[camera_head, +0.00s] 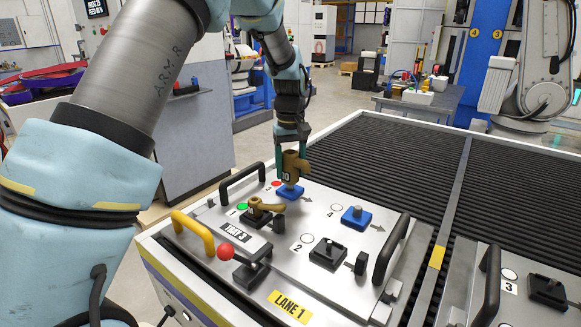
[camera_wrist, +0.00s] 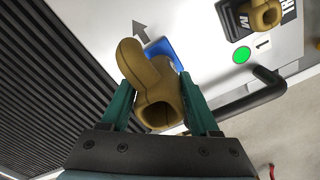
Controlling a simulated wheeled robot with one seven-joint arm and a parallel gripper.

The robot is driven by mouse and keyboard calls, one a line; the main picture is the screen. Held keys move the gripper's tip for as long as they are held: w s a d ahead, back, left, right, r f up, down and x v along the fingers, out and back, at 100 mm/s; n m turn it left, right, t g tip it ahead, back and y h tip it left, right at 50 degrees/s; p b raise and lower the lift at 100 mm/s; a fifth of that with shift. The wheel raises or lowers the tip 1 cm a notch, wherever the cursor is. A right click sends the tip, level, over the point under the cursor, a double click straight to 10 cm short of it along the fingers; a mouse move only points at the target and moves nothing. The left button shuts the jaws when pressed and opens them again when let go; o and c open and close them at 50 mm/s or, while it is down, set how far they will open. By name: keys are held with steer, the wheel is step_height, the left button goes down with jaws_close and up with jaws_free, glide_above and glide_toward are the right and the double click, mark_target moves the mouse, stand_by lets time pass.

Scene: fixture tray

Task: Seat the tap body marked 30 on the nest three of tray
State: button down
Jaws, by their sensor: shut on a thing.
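My gripper (camera_head: 291,150) points down and is shut on a brown tap body (camera_head: 294,166). Its marking is too small to read. The tap body is upright just over the blue nest three (camera_head: 291,192) at the back left of the tray (camera_head: 310,262); I cannot tell whether it touches the nest. In the wrist view the tap body (camera_wrist: 152,88) sits between the green fingers of my gripper (camera_wrist: 160,105), spout toward the upper left. The blue nest (camera_wrist: 163,49) shows partly behind it.
Another brown tap body (camera_head: 262,206) sits on nest one, near a green dot. Blue nest four (camera_head: 356,217) and black nest two (camera_head: 328,253) are empty. A red-knobbed clamp (camera_head: 245,262) and handles (camera_head: 392,247) stand up from the tray. Dark rollers (camera_head: 395,150) lie behind.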

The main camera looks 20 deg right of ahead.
steer(key=shift+f+b, duration=0.55)
steer(key=shift+f, duration=0.65)
steer(key=shift+c, duration=0.2)
jaws_free()
step_height(320, 180, up, 11)
steer(key=b, duration=0.2)
steer(key=shift+f, duration=0.1)
stand_by(0.4)
